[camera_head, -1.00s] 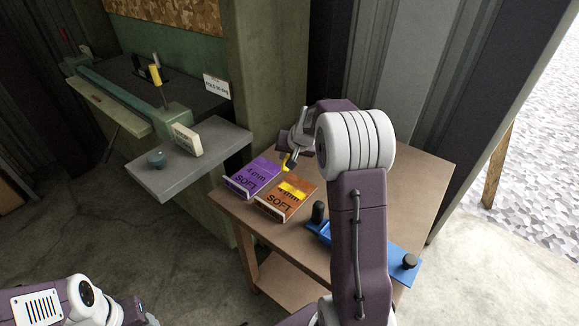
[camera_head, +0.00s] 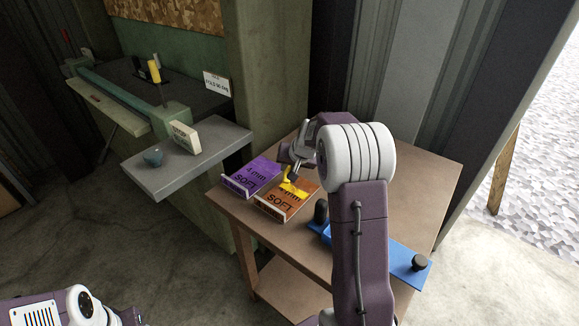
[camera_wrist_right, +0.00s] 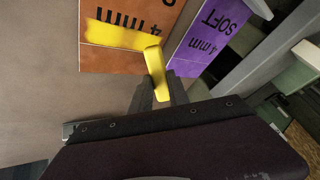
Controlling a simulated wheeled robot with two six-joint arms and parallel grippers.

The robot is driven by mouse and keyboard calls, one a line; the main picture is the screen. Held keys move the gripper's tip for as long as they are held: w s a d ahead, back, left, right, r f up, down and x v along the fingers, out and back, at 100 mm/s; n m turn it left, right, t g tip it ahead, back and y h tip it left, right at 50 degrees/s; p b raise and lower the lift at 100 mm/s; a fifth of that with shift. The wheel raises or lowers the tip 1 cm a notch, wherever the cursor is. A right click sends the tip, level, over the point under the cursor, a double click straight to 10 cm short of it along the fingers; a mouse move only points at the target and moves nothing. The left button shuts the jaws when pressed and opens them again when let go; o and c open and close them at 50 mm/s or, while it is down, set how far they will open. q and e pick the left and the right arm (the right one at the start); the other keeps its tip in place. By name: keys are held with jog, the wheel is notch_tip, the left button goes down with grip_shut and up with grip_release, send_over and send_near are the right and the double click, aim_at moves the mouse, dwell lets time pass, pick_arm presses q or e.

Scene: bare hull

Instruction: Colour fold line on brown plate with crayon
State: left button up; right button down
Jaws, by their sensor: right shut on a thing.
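The brown plate (camera_head: 283,208), marked "4 mm SOFT", lies on the small wooden table. A yellow band (camera_wrist_right: 115,38) crosses it in the wrist view, beside the "4 mm" print. My right gripper (camera_head: 293,168) is shut on a yellow crayon (camera_wrist_right: 155,68). The crayon's far end overlaps the band near the plate edge that faces the purple plate; I cannot tell whether it touches. In the head view the crayon and arm cover part of the band. My left arm shows at the bottom left; its gripper is out of view.
A purple plate (camera_head: 250,177) lies close beside the brown one. A blue fixture (camera_head: 400,262) with dark knobs is at the table's right front. A green bending machine (camera_head: 130,100) stands behind.

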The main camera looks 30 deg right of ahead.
dwell(0.3)
jog(key=shift+f+b, duration=0.45)
jog(key=shift+f, duration=0.2)
dwell(0.4)
jog(key=shift+s+d+f+b, duration=0.15)
jog(key=shift+s+d+b, duration=0.05)
jog(key=shift+s+b, duration=0.3)
jog(key=shift+s+d+b, duration=0.2)
jog(key=shift+s+b, duration=0.25)
jog(key=shift+s, duration=0.05)
jog(key=shift+s+d+b, duration=0.2)
jog(key=shift+s+b, duration=0.2)
jog(key=shift+s, duration=0.05)
jog(key=shift+s+d+r, duration=0.15)
jog(key=shift+s+r, duration=0.1)
jog(key=shift+s, duration=0.2)
